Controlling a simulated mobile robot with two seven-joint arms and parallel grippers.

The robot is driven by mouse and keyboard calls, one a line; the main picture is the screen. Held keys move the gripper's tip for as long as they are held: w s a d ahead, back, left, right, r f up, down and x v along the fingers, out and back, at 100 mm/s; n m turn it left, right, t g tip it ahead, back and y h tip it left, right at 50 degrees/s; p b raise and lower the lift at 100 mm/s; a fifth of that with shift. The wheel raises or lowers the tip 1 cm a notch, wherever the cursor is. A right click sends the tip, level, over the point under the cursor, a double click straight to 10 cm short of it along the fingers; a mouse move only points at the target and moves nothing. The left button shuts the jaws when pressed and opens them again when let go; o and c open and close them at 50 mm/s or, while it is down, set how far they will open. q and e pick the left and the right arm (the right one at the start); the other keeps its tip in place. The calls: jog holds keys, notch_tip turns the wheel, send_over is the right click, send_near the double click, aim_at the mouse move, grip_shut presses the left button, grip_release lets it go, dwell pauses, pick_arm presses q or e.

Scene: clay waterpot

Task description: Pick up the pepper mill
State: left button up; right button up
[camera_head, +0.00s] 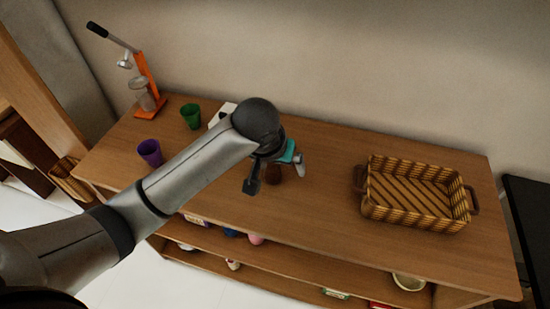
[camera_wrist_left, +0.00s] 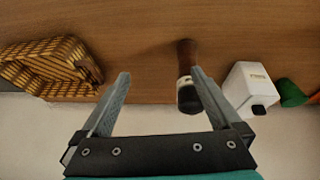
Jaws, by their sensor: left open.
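The pepper mill, dark brown with a black and pale end, shows in the left wrist view (camera_wrist_left: 187,52). It lies in the space between the two finger lines, close to the right-hand finger, which partly overlaps its near end. In the head view a small brown part of it (camera_head: 272,175) shows under my left gripper (camera_head: 276,179); the rest is hidden by the wrist. My left gripper is open, with its fingers apart in the left wrist view (camera_wrist_left: 160,72). I cannot tell whether a finger touches the mill. My right gripper is out of view.
A wicker basket (camera_head: 417,222) stands right on the wooden table (camera_head: 330,150). A white box (camera_wrist_left: 248,88) stands beside the mill. Green (camera_head: 191,117) and purple (camera_head: 150,154) cups and an orange juicer (camera_head: 150,97) are at left. The table between mill and basket is clear.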

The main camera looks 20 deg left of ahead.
pick_arm(q)
jog(key=w+a+r+n+y, duration=0.2)
jog(key=w+a+r, duration=0.15)
jog(key=r, duration=0.45)
jog(key=x, duration=0.9)
jog(key=shift+w+d+f, duration=0.3)
jog(key=shift+w, duration=0.1)
jog(key=x, duration=0.3)
jog(key=s+b+x, duration=0.1)
jog(key=shift+w+a+f, duration=0.15)
jog(key=shift+a+f, duration=0.15)
jog(key=shift+f, duration=0.15)
jog(key=shift+w+f, duration=0.2)
jog(key=shift+f, duration=0.15)
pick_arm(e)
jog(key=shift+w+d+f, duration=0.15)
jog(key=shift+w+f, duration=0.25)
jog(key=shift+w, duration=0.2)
pick_arm(q)
jog(key=shift+c, duration=0.4)
grip_shut()
